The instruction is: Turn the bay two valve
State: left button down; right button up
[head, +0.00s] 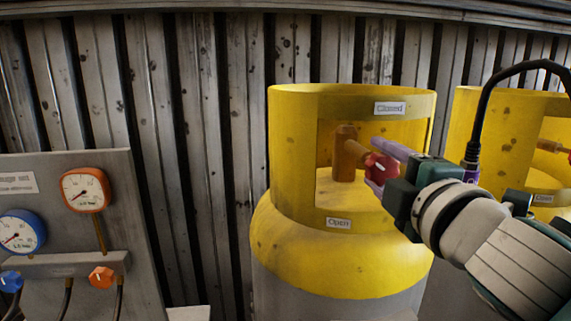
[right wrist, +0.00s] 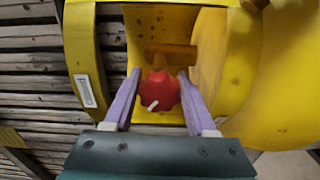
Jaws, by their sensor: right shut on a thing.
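A yellow cylinder (head: 300,240) with a cut-out collar stands in the middle of the head view. Inside the collar is a brown valve body (head: 345,150) with a red knob (head: 382,168) on its right side. Labels on it read "Closed" (head: 390,108) above and "Open" (head: 339,223) below. My right gripper (head: 376,160) has its purple fingers on the red knob. In the right wrist view the fingers lie on both sides of the red knob (right wrist: 160,90), which bears a white mark pointing to the lower left. My left gripper is in neither view.
A second yellow cylinder (head: 470,110) stands at the right, partly behind my right arm, with its own red knob (head: 549,146). A gauge panel (head: 110,185) with an orange gauge (head: 85,190) and a blue gauge (head: 20,233) is at the left. A corrugated wall (head: 205,130) stands behind.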

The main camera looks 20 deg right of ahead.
jog(key=m, duration=0.5)
jog(key=shift+f+m, duration=0.1)
jog(key=shift+m, duration=0.3)
jog(key=m, duration=0.4)
jog(key=shift+p, duration=0.4)
jog(key=shift+m, duration=0.3)
jog(key=shift+f, duration=0.1)
jog(key=o, duration=1.4)
jog(key=b+v, duration=0.2)
jog(key=v, duration=0.8)
jog(key=shift+a, duration=0.1)
jog(key=shift+w, duration=0.1)
